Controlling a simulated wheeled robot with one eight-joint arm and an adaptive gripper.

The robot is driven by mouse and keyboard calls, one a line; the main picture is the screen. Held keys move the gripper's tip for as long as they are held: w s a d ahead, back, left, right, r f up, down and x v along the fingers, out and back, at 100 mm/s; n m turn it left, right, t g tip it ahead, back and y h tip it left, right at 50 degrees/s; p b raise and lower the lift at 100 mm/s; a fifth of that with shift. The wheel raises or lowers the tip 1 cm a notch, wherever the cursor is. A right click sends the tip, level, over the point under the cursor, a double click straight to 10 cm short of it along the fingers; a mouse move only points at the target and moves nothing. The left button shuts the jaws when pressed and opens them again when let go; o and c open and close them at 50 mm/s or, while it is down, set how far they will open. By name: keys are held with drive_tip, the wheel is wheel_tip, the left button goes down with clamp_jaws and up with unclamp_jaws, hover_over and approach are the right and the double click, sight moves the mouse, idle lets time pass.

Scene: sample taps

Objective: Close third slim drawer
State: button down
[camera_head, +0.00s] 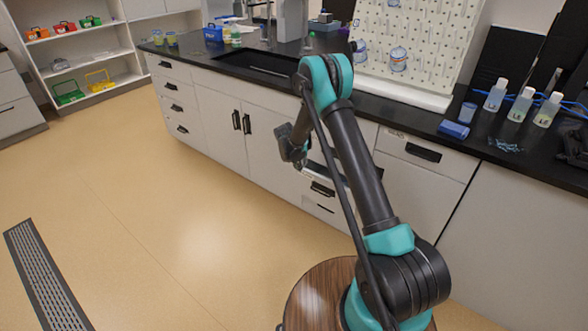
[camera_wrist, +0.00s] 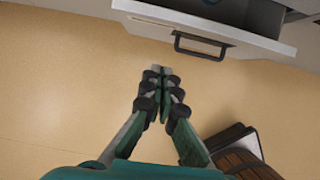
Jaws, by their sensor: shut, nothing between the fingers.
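An open drawer (camera_wrist: 265,41) shows at the top of the wrist view, with a white front and a dark bar handle (camera_wrist: 200,47). Part of its grey inside shows behind the front. In the head view the open drawer (camera_head: 318,172) sticks out of the cabinet bank, partly hidden by my arm. I cannot tell its place in the stack for sure. My gripper (camera_wrist: 160,72) is shut and empty, just in front of the drawer front and left of the handle, apart from the handle. In the head view my gripper (camera_head: 297,160) hangs in front of the cabinets.
Another drawer handle (camera_head: 322,188) sits low in the same bank. A closed double-door cabinet (camera_head: 222,130) stands to the left, and a drawer (camera_head: 423,153) to the right. The black counter (camera_head: 440,110) runs above. The floor (camera_head: 150,220) in front is clear.

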sight(307, 172)
drive_tip(key=shift+w+d+f, duration=0.7)
drive_tip(key=shift+w+f, duration=0.25)
drive_tip(key=shift+f, duration=0.3)
drive_tip(key=shift+w+d+f, duration=0.75)
drive_tip(key=shift+w+f, duration=0.2)
drive_tip(key=shift+f, duration=0.35)
drive_tip(key=shift+w+d+f, duration=0.7)
drive_tip(key=shift+w+f, duration=0.25)
drive_tip(key=shift+f, duration=0.3)
drive_tip(key=w+d, duration=0.1)
drive_tip(key=w, duration=0.1)
drive_tip(key=w+d, duration=0.1)
drive_tip(key=shift+w+d, duration=0.35)
drive_tip(key=shift+w, duration=0.05)
drive_tip(key=shift+s, duration=0.1)
